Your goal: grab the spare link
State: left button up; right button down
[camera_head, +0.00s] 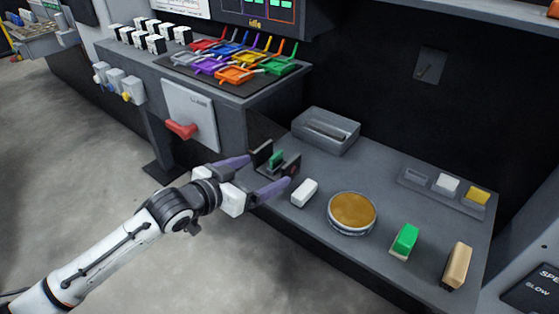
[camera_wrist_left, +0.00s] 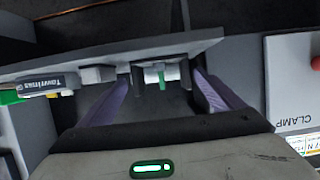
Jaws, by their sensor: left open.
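A small dark fixture (camera_head: 263,152) with upright side plates stands at the left end of the lower bench, with a green piece (camera_head: 275,158) in its middle. It looks like the place of the spare link, but I cannot tell for sure. My left gripper (camera_head: 268,170) is open, its two purple fingers spread on either side of this fixture. In the left wrist view, a pale grey part with a green tab (camera_wrist_left: 162,82) shows between the fingers, at the bench edge. No finger is clearly touching it. My right gripper is not in view.
On the bench (camera_head: 375,180) are a white block (camera_head: 303,193), a round amber-topped tin (camera_head: 351,212), a green-and-white block (camera_head: 404,240), a tan block (camera_head: 457,265) and a grey box (camera_head: 326,130). Several coloured parts lie on a higher black tray (camera_head: 190,72). A red clamp handle (camera_head: 181,129) projects nearby.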

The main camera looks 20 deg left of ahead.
aim_at(271, 167)
pick_arm(q)
jog(key=shift+x, duration=3.55)
jog(key=shift+r, duration=0.1)
jog(key=c, duration=0.9)
